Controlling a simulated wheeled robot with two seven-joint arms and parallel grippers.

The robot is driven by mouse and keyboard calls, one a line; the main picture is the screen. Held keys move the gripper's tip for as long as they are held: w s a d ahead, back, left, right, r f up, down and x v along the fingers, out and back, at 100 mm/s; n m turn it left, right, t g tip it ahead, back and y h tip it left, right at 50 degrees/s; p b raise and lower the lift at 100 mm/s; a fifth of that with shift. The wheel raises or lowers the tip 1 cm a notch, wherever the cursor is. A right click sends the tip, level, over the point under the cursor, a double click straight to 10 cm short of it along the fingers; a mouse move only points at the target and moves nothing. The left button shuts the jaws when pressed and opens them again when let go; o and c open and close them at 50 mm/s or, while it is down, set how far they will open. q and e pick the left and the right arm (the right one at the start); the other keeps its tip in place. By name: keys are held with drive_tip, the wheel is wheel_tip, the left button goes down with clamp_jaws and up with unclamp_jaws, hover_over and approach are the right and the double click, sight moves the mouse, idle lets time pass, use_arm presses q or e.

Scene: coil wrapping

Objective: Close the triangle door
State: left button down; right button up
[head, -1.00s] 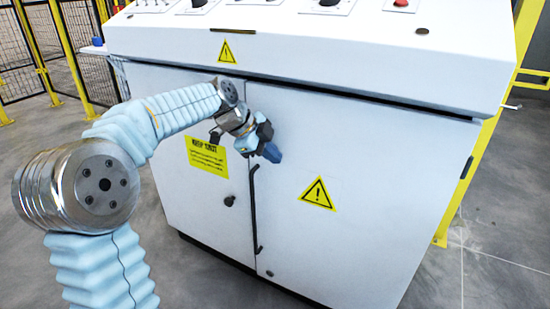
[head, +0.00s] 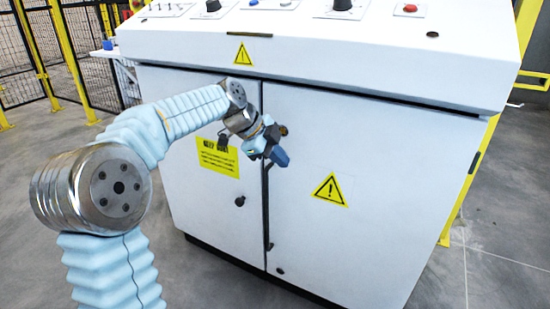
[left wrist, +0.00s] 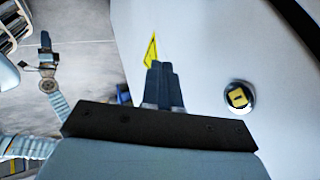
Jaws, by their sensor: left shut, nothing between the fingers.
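The triangle door is the right-hand white cabinet door (head: 370,200), with a yellow warning triangle (head: 330,190). In the head view it looks about flush with the left door (head: 195,185); a small gap cannot be ruled out. A dark vertical handle (head: 267,215) runs along the seam. My left gripper (head: 280,157) is shut and empty, in front of the door's upper left corner; contact cannot be told. In the left wrist view its shut fingers (left wrist: 163,85) point toward the white door surface, with the triangle beside them. My right gripper (left wrist: 46,45) shows small in that view; its jaws are unclear.
A round lock (head: 283,130) sits on the door just above my left gripper, and shows in the wrist view (left wrist: 239,97). The control panel (head: 330,45) overhangs the doors. Yellow posts and mesh fencing (head: 40,60) stand behind. Grey floor (head: 490,220) is clear at right.

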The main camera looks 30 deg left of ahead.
use_arm(q)
drive_tip(key=p+v, duration=0.1)
drive_tip(key=v, duration=0.8)
drive_tip(key=shift+s+r, duration=0.15)
drive_tip(key=shift+r, duration=0.05)
